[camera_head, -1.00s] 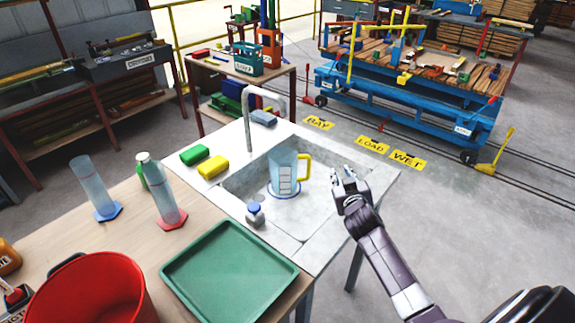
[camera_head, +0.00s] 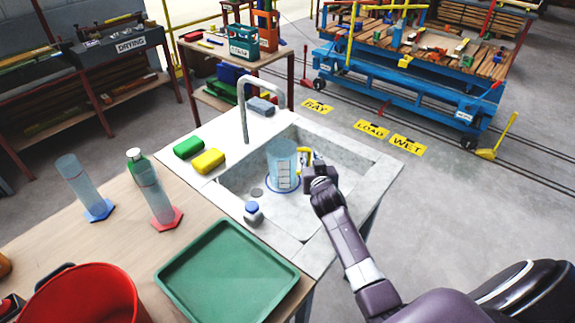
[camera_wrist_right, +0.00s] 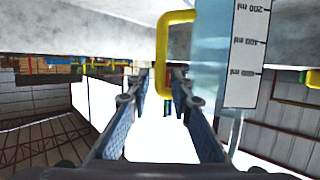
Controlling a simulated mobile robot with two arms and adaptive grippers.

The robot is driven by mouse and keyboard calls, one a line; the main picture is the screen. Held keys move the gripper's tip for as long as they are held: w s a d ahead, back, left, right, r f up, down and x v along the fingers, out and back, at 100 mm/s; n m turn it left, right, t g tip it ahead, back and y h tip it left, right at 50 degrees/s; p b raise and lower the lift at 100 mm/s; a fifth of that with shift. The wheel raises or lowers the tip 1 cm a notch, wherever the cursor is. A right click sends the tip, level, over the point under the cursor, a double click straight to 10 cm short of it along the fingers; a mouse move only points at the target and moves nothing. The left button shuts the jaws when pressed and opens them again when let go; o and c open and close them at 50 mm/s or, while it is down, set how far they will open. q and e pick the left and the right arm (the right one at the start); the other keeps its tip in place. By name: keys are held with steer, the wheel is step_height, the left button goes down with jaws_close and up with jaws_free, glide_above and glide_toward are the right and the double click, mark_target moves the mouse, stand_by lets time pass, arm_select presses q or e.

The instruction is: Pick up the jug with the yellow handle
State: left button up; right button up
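The clear, blue-tinted jug (camera_head: 281,170) with a yellow handle stands upright in the stone sink (camera_head: 331,153), its handle facing right. My right gripper (camera_head: 308,165) is at the handle, to the right of the jug, and partly covers it. In the right wrist view the two fingers (camera_wrist_right: 160,90) are apart, with the yellow handle (camera_wrist_right: 164,60) at the gap between their tips. I cannot tell whether either finger touches it. The jug body (camera_wrist_right: 215,50), with its printed scale, is just beyond the right finger. My left gripper is not in view.
A grey tap (camera_head: 243,110) rises behind the sink. A small blue-capped bottle (camera_head: 252,213) is at the sink's front-left edge. Yellow (camera_head: 208,161) and green (camera_head: 188,147) sponges lie on the left rim. A green tray (camera_head: 225,275) lies on the bench in front.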

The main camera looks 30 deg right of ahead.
steer(key=x, duration=0.2)
steer(key=shift+w+d+f, duration=0.1)
steer(key=shift+w+f, duration=0.05)
steer(key=shift+w, duration=0.25)
steer(key=shift+c, duration=0.3)
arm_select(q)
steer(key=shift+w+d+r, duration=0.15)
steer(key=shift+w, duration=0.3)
arm_select(e)
jaws_close()
